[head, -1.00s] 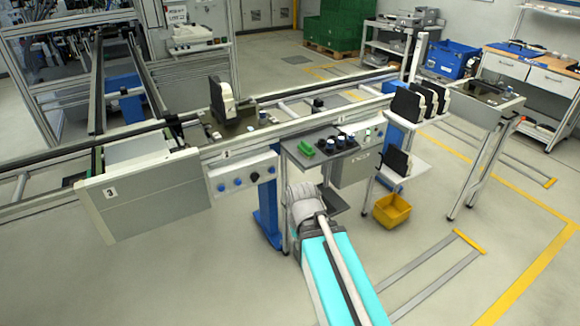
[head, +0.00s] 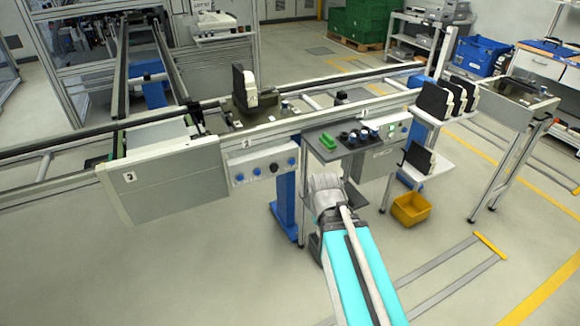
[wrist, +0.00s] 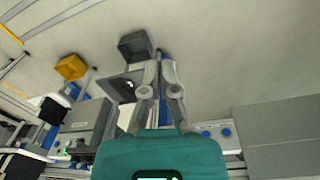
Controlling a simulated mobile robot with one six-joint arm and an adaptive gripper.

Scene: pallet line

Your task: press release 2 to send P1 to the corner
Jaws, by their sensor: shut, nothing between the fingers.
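A pallet (head: 240,119) carrying an upright black-and-cream part (head: 244,88) sits on the conveyor, left of centre in the head view. I cannot read a P1 mark on it. Below the conveyor's front rail is a light button box (head: 263,168) with several blue buttons and one dark one. A small plate marked 2 (head: 247,143) is on the rail above it. The blue buttons also show in the wrist view (wrist: 226,132). My gripper (wrist: 158,62) is shut and empty, apart from the buttons, with the box to its right in the wrist view. The head view hides its fingertips.
A shelf with a green piece (head: 328,141) and dark knobs stands right of the button box. A panel marked 3 (head: 165,182) covers the conveyor on the left. Black parts (head: 450,97) stand at right, above a yellow bin (head: 410,208). The floor at front left is clear.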

